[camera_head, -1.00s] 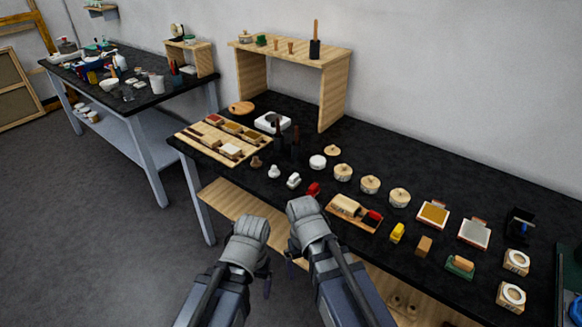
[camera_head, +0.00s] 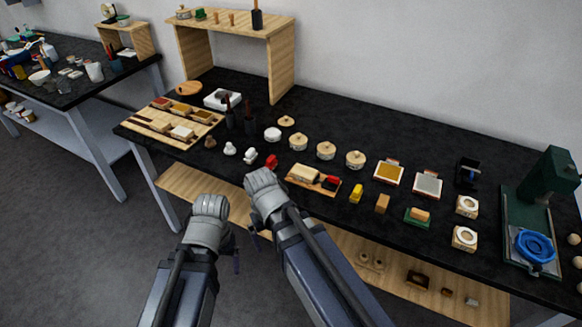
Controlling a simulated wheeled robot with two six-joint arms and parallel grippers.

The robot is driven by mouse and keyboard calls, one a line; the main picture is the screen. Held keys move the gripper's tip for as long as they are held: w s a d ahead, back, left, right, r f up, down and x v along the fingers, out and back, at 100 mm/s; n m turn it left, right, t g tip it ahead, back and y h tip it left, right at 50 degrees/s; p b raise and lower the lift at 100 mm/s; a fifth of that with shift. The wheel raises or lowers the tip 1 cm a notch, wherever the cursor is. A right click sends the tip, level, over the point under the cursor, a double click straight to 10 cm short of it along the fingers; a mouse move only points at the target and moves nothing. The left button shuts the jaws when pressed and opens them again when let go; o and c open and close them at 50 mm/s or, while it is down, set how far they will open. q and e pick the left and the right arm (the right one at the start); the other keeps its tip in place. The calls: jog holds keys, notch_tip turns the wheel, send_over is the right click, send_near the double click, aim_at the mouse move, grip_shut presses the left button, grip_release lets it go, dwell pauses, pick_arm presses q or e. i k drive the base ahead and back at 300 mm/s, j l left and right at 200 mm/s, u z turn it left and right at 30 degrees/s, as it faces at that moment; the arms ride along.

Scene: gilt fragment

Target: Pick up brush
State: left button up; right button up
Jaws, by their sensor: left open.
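I cannot tell for certain which item is the brush. Dark handles stand upright in two dark cups (camera_head: 250,124) near the middle of the black table. Another dark holder (camera_head: 257,19) stands on the wooden shelf. My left gripper (camera_head: 237,250) is open and empty in front of the table's near edge, below the tabletop items. My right gripper (camera_head: 257,238) is beside it, also near the front edge and apart from the items; its fingers are mostly hidden behind its wrist, so its opening does not show.
The black table (camera_head: 400,130) holds a wooden tray (camera_head: 215,120) at left, several round lidded pots (camera_head: 326,151), a small board with a roll and red piece (camera_head: 303,173), and a green machine (camera_head: 550,190) at right. A second table (camera_head: 75,85) stands at left. Grey floor lies in front.

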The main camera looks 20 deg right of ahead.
aim_at(251, 155)
jog(key=i+j+z, duration=0.25)
jog(key=i+j, duration=0.75)
